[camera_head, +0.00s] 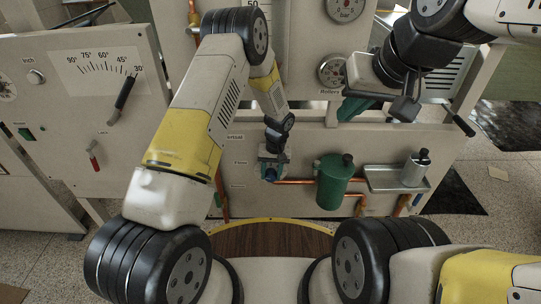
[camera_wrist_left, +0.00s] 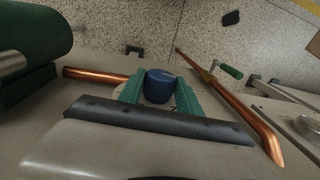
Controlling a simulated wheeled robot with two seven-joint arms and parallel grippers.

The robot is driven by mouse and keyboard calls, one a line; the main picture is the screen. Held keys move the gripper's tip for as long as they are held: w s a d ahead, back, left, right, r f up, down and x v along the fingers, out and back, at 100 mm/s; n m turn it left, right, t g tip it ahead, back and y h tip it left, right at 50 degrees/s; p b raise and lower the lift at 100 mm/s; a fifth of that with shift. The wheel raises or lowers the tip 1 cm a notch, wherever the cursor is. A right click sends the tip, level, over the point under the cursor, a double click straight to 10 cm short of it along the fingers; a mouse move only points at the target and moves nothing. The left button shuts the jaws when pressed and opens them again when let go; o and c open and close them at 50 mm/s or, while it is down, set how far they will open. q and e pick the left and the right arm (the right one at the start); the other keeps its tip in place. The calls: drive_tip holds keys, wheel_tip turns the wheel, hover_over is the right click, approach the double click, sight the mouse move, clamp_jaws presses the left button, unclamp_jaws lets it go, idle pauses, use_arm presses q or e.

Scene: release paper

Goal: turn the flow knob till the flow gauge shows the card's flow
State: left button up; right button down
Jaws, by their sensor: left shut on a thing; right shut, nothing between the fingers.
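My left gripper (camera_head: 270,168) is low on the front of the machine panel, at the copper pipe. In the left wrist view its green fingers (camera_wrist_left: 158,92) are shut on a blue knob (camera_wrist_left: 158,84). In the head view the knob is mostly hidden by the gripper. My right gripper (camera_head: 352,106) is shut and empty, in front of the panel at the right. A vertical scale (camera_head: 254,5) marked 50 is cut off at the top edge; I cannot tell whether it is the flow gauge. I cannot make out the card.
Round dials (camera_head: 333,71) sit on the upper panel, one marked bar (camera_head: 345,8). A green canister (camera_head: 336,180) and a metal tray (camera_head: 382,180) with a bottle (camera_head: 415,168) are right of my left gripper. An angle scale with a lever (camera_head: 122,98) is at left.

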use_arm(q)
drive_tip(key=shift+d+f+y, duration=0.1)
drive_tip(key=shift+d+y, duration=0.1)
drive_tip(key=shift+y, duration=0.9)
drive_tip(key=shift+d+y, duration=0.15)
drive_tip(key=shift+y, duration=0.95)
drive_tip(key=o, duration=1.4)
drive_tip(key=shift+c, duration=0.2)
drive_tip(key=v, duration=0.7)
drive_tip(key=shift+d+r, duration=0.25)
drive_tip(key=shift+r, duration=0.05)
